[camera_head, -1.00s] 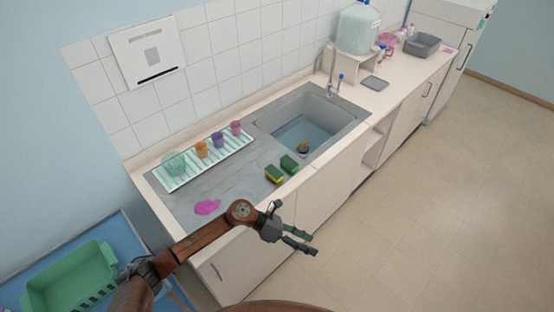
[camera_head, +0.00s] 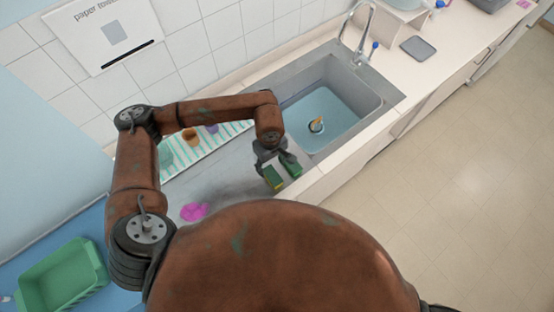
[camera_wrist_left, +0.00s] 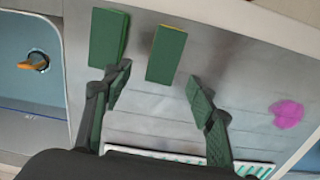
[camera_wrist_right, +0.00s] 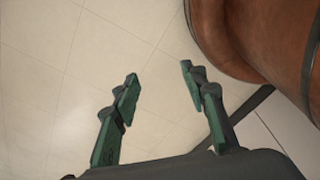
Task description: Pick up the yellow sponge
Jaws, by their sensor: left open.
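The yellow sponge (camera_head: 275,178), with a green top, lies on the grey counter left of the sink. In the left wrist view it (camera_wrist_left: 166,55) shows mostly green with a yellow edge. A green sponge (camera_head: 293,169) lies just right of it in the head view; it also shows in the left wrist view (camera_wrist_left: 107,38). My left gripper (camera_head: 271,158) is open and empty above the counter, close to the yellow sponge. In the left wrist view the sponge appears just beyond and between its fingertips. My right gripper (camera_wrist_right: 160,78) is open and empty over the floor.
The sink (camera_head: 380,98) with water and a small object (camera_head: 317,125) is to the right. A striped mat (camera_head: 172,180) with several cups is behind my left arm. A pink spill (camera_head: 194,211) is on the counter. A green basket (camera_head: 62,279) stands at lower left.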

